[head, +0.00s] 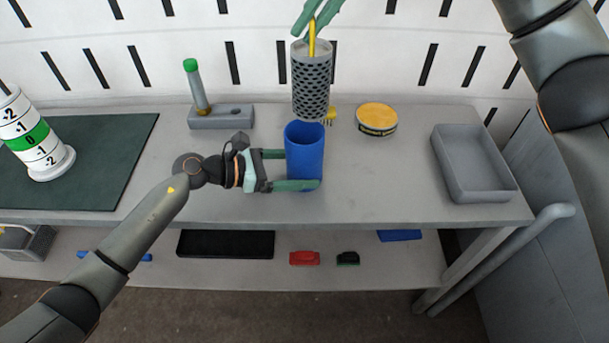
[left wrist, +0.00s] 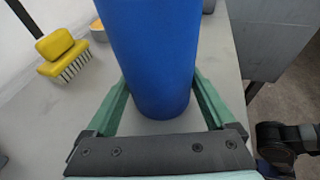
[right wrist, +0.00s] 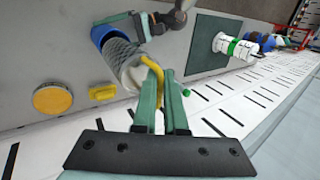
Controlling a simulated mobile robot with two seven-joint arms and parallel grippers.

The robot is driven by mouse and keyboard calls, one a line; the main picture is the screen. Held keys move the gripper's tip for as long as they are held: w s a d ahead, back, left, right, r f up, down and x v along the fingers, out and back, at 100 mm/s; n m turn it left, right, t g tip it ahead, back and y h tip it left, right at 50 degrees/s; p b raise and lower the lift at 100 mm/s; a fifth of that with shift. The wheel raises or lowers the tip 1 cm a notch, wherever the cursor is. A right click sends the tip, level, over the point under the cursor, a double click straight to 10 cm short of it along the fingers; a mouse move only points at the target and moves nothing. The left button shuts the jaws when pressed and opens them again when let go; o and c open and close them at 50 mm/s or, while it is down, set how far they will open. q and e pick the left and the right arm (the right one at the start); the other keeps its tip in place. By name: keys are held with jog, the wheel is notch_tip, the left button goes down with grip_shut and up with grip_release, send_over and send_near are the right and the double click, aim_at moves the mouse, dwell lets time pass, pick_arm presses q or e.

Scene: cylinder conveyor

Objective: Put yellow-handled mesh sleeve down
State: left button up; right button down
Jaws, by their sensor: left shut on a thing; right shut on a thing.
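The grey mesh sleeve (head: 311,82) hangs upright above the blue cylinder (head: 304,152), its lower end just over or at the cylinder's open top. My right gripper (head: 316,20) is shut on the sleeve's yellow handle, which shows in the right wrist view (right wrist: 152,78). There the sleeve (right wrist: 124,62) appears lined up with the blue cylinder's mouth (right wrist: 103,35). My left gripper (head: 292,170) is shut around the blue cylinder, which stands on the bench. The left wrist view shows the cylinder (left wrist: 155,55) between the green fingers. Whether the sleeve's lower edge is inside the cylinder is unclear.
A yellow-topped round tin (head: 377,118) and a yellow brush (left wrist: 62,55) lie near the cylinder. A grey tray (head: 473,165) is at the right. A grey block with a green-capped rod (head: 221,117) stands left. The bench front (head: 390,195) is clear.

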jog(key=shift+a+r, duration=0.15)
jog(key=shift+a, duration=0.25)
notch_tip(320, 180, down, 18)
jog(key=shift+r, duration=0.15)
jog(key=shift+a, duration=0.1)
jog(key=c, duration=1)
grip_release()
jog(key=shift+f, duration=0.2)
jog(key=shift+r, duration=0.1)
pick_arm(q)
jog(key=o, duration=1.2)
jog(key=shift+o, duration=0.2)
pick_arm(e)
jog(key=v, duration=1.2)
